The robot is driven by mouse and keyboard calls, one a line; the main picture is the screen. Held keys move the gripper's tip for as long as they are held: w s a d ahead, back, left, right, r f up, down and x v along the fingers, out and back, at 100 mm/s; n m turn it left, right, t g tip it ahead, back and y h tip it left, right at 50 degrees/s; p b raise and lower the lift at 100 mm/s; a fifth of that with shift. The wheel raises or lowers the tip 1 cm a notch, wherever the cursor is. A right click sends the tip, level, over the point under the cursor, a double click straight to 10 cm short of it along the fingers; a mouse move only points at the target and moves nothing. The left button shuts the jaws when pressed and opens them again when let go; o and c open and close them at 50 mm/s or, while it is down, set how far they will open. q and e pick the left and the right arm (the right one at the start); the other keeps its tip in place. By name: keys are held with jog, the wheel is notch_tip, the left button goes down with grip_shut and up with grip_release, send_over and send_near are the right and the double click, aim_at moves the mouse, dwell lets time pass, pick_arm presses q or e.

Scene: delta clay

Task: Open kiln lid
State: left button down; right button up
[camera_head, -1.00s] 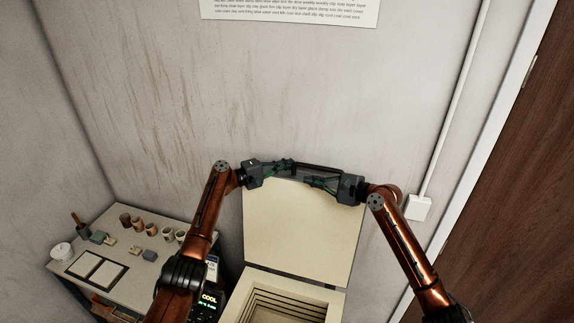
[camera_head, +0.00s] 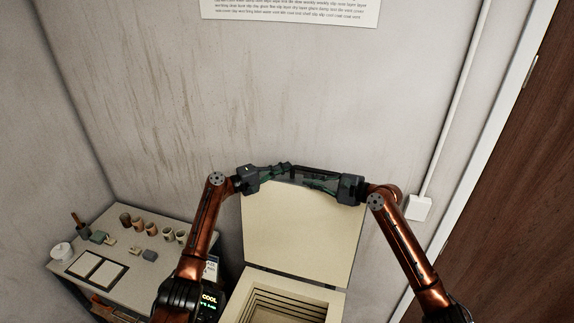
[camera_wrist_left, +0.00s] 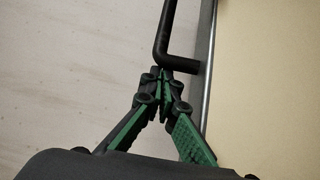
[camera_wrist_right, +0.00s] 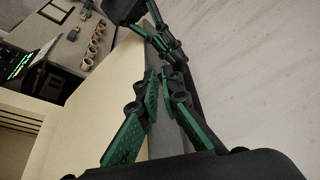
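The kiln lid (camera_head: 300,225) stands upright, hinged at the back of the kiln (camera_head: 287,308), and the chamber is uncovered. A black bar handle (camera_head: 316,169) runs along the lid's top edge; it also shows in the left wrist view (camera_wrist_left: 165,35). My left gripper (camera_head: 289,168) is at the handle's left end, with its fingertips (camera_wrist_left: 161,71) together beside the handle's bend. My right gripper (camera_head: 306,182) is at the lid's top edge below the handle. Its fingers (camera_wrist_right: 160,73) look nearly together, with nothing clearly held between them.
A work table (camera_head: 140,277) at left holds several cups (camera_head: 151,229), a framed tray (camera_head: 97,266), a white bowl (camera_head: 62,250) and small tools. A lit kiln controller (camera_head: 209,300) is at the kiln's left. The wall is close behind the lid; a door (camera_head: 510,220) is at right.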

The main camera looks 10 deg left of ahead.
pick_arm(q)
jog(key=shift+d, duration=0.1)
pick_arm(e)
jog(key=o, duration=0.6)
pick_arm(q)
jog(key=shift+r, duration=0.1)
